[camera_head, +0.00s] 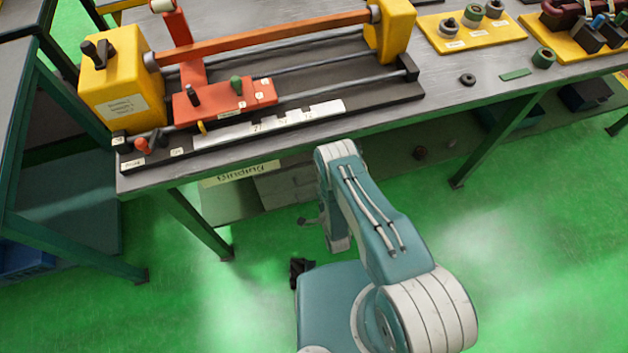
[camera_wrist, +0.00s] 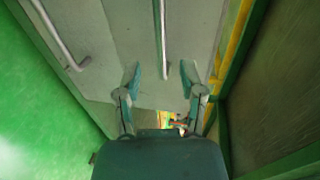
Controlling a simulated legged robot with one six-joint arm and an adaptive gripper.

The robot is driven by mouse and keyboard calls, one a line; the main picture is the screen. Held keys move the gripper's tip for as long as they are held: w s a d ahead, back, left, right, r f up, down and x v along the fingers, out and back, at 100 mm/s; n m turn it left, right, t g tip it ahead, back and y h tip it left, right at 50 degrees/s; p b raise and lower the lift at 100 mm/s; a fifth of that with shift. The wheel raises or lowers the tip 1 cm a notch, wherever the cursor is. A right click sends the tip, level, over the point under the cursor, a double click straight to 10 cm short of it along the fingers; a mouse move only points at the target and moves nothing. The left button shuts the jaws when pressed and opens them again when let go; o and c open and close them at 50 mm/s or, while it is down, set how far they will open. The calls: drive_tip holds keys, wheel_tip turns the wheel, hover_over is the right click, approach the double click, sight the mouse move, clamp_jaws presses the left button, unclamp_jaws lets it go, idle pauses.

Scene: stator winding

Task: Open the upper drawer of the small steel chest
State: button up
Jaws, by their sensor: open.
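The small steel chest (camera_head: 230,202) is under the workbench in the head view, partly hidden by the bench top and my arm. In the wrist view its grey front (camera_wrist: 120,40) fills the upper middle. A slim bar handle (camera_wrist: 162,40) runs down the picture there, and a second bar handle (camera_wrist: 62,40) lies to its left. Which drawer each belongs to is hard to tell. My gripper (camera_wrist: 160,75) is open, with one finger on each side of the middle handle's lower end. Contact with the handle cannot be made out. No drawer looks clearly pulled out.
The workbench (camera_head: 385,128) stands over the chest, with a winding machine (camera_head: 115,85) on top. Its legs (camera_head: 200,222) stand near the chest. A dark side rack (camera_head: 60,200) is at the left. Green floor (camera_head: 190,310) is open in front.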

sight(314, 181)
drive_tip(key=x, duration=0.5)
drive_tip(key=shift+w+a+f, duration=0.1)
drive_tip(key=shift+w+a, duration=0.2)
drive_tip(key=shift+w, duration=0.05)
clamp_jaws()
